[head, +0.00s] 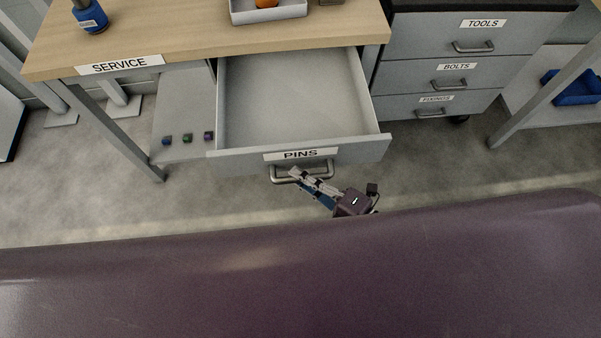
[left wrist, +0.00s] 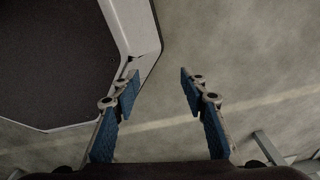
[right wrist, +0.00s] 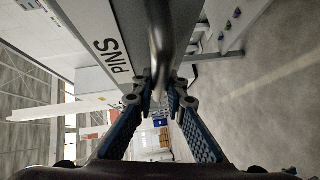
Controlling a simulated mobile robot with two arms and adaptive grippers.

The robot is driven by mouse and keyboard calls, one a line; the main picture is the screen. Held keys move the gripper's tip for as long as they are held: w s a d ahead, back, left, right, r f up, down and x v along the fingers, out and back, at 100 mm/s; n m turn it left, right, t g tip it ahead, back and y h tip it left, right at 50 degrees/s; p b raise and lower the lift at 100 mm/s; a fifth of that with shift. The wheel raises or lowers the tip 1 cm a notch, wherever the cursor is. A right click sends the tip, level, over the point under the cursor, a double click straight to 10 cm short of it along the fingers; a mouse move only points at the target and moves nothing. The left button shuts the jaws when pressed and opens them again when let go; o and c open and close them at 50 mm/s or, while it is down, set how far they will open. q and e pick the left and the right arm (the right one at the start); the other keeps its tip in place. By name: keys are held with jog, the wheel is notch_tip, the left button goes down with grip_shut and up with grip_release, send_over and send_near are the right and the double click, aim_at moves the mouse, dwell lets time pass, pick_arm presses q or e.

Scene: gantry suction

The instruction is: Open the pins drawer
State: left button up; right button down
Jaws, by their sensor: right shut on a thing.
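The pins drawer (head: 300,160), grey with a PINS label, stands pulled well out from under the wooden service bench (head: 190,45). Its inside shows empty. Its bar handle (head: 318,177) is on the front face. In the right wrist view the handle (right wrist: 159,45) runs between the two fingertips (right wrist: 160,88), beside the PINS label. My left gripper (left wrist: 160,80) is open and empty above the floor in the left wrist view; it is not seen in the head view.
A grey cabinet (head: 440,70) with tools, bolts and fixings drawers stands at the right. A tray (head: 268,15) with an orange object is on the bench. The floor in front is clear.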

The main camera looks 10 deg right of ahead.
jog(key=c, duration=1.9)
grip_release()
jog(key=shift+c, duration=0.2)
jog(key=v, duration=1.2)
jog(key=shift+f, duration=0.1)
